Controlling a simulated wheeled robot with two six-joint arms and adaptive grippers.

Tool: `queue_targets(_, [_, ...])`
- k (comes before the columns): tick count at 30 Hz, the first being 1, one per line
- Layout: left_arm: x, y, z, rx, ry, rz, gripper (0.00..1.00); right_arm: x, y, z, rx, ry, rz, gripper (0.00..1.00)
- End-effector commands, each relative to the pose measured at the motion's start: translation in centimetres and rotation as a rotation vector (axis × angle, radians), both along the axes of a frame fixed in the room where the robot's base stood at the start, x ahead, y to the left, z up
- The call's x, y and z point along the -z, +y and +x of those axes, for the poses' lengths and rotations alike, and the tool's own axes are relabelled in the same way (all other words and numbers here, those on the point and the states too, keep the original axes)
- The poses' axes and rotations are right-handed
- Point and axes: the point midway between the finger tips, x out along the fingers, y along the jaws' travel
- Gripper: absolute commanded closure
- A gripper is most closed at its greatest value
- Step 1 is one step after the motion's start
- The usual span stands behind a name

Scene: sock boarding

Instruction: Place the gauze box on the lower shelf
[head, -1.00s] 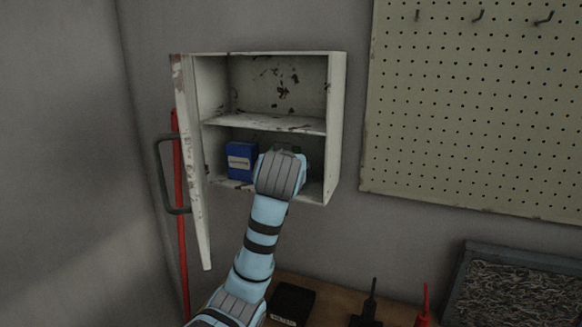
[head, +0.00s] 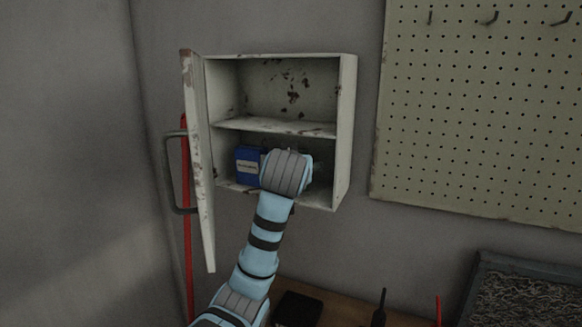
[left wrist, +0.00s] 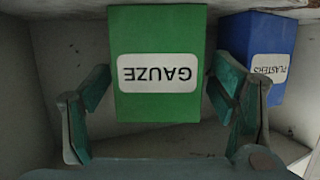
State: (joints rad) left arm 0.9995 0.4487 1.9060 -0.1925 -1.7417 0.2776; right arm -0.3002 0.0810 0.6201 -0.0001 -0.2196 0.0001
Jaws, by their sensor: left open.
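The green gauze box (left wrist: 157,65) is inside the wall cabinet (head: 348,130), in its lower compartment. My left gripper (left wrist: 160,88) is open, with one finger on each side of the box and a gap visible on the left. In the head view my left wrist hides the box and the fingers. The lower shelf (head: 318,203) shows its front edge below my wrist. My right gripper is not in view.
A blue plasters box (head: 247,166) stands beside the gauze box, close to my finger in the left wrist view (left wrist: 255,60). The upper compartment (head: 275,88) is empty. The cabinet door (head: 200,170) stands open at left. A pegboard (head: 480,110) hangs at right.

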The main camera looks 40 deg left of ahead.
Motion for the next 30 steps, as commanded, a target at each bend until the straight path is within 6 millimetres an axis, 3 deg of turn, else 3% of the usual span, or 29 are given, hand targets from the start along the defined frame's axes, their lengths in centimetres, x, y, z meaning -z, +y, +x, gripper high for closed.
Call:
queue_targets(7, [-1.9, -3.3, -4.0, 0.004, -0.009, -0.001, 0.22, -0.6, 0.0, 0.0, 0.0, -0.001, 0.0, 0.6])
queue_targets(9, [-3.3, -4.4, -5.3, 0.004, -0.001, 0.0, 0.22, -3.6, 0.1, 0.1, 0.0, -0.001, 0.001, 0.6])
queue_targets(12, [-3.9, -5.5, -6.8, 0.002, 0.002, 0.0, 0.22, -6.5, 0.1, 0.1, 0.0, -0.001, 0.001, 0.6])
queue_targets(16, [-4.0, -6.3, -7.8, 0.001, 0.0, 0.001, 0.22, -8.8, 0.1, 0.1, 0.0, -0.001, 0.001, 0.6])
queue_targets(20, [-3.7, -6.6, -8.4, 0.0, -0.001, -0.001, 0.22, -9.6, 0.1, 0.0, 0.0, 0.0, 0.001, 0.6])
queue_targets(30, [-3.3, -6.7, -8.5, -0.001, -0.002, -0.001, 0.22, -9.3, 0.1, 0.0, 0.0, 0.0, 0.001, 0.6])
